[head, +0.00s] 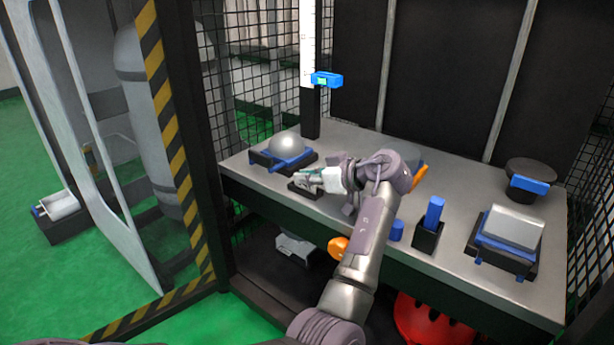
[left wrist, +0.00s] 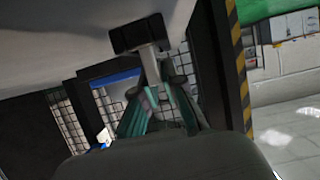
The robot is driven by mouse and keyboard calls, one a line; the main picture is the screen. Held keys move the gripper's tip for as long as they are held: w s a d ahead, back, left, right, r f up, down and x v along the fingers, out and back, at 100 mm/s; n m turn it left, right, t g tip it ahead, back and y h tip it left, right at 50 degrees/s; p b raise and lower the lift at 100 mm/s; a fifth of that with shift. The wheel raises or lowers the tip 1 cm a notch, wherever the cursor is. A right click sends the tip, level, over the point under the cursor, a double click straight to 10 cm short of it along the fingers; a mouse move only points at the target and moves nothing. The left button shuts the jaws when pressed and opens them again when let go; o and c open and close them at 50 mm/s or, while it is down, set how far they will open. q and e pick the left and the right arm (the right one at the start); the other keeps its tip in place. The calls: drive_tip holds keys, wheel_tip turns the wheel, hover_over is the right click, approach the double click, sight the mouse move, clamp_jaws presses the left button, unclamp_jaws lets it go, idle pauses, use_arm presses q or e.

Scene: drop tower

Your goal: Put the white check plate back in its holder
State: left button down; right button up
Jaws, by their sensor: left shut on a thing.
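My left gripper (head: 308,180) is at the front left of the grey table, above a small black holder (head: 300,191). In the left wrist view, the teal-padded fingers (left wrist: 160,104) are shut on a narrow pale plate (left wrist: 153,66), which I take as the white check plate. The plate's far end meets the black holder (left wrist: 140,33). I cannot tell whether it sits in a slot or only overlaps the holder. In the head view the gripper mostly hides the plate. My right gripper is not in view.
On the table (head: 455,185), a grey dome on a blue-and-black stand (head: 284,150) is close behind the gripper. A white scale post (head: 307,45) rises behind it. A blue cylinder in a black block (head: 431,222) and a grey block on a stand (head: 508,232) are right. A striped post (head: 165,100) is left.

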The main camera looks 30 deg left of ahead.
use_arm(q)
drive_tip(key=shift+f, duration=0.1)
drive_tip(key=c, duration=1.2)
unclamp_jaws()
wheel_tip(320, 180, up, 10)
